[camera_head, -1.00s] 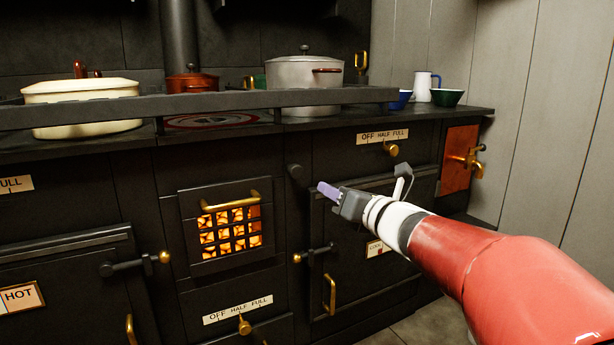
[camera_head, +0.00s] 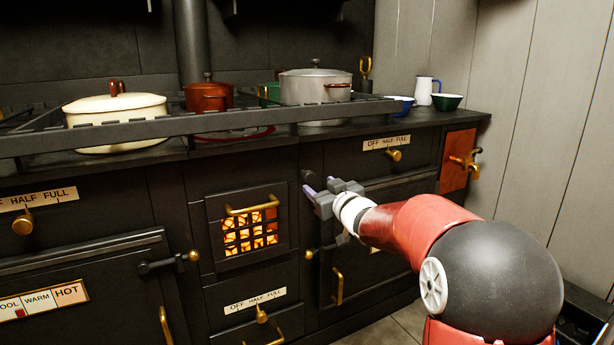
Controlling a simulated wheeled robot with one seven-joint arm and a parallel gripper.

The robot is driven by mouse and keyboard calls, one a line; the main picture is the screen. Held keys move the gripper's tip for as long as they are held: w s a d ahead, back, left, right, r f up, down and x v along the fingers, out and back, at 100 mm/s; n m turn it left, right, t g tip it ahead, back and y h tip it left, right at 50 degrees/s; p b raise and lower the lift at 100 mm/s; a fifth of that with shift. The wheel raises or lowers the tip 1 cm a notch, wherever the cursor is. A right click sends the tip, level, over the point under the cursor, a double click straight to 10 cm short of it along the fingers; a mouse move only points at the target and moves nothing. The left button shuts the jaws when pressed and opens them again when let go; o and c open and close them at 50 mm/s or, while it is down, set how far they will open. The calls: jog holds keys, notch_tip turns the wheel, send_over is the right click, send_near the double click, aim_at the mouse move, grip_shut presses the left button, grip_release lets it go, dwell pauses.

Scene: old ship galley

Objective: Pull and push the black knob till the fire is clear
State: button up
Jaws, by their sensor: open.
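The black knob (camera_head: 307,175) sits on the dark stove front, right of and above the firebox door. My gripper (camera_head: 320,186) is open, with its two purple fingertips toward the stove front, just right of and below the knob. The knob is partly hard to make out against the dark metal, and I cannot tell whether a fingertip touches it. The fire (camera_head: 250,235) glows orange and yellow behind the dark grid of the firebox door (camera_head: 218,262).
A rail (camera_head: 100,135) runs along the stove top, with a cream pot (camera_head: 115,125), a red pot (camera_head: 208,97) and a grey pot (camera_head: 315,88) behind it. A brass-knobbed latch (camera_head: 325,250) and brass damper knob (camera_head: 394,155) are near my gripper.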

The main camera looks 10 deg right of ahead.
aim_at(311, 179)
jog(key=x, duration=0.7)
jog(key=shift+w+a, duration=0.1)
jog(key=shift+w, duration=0.1)
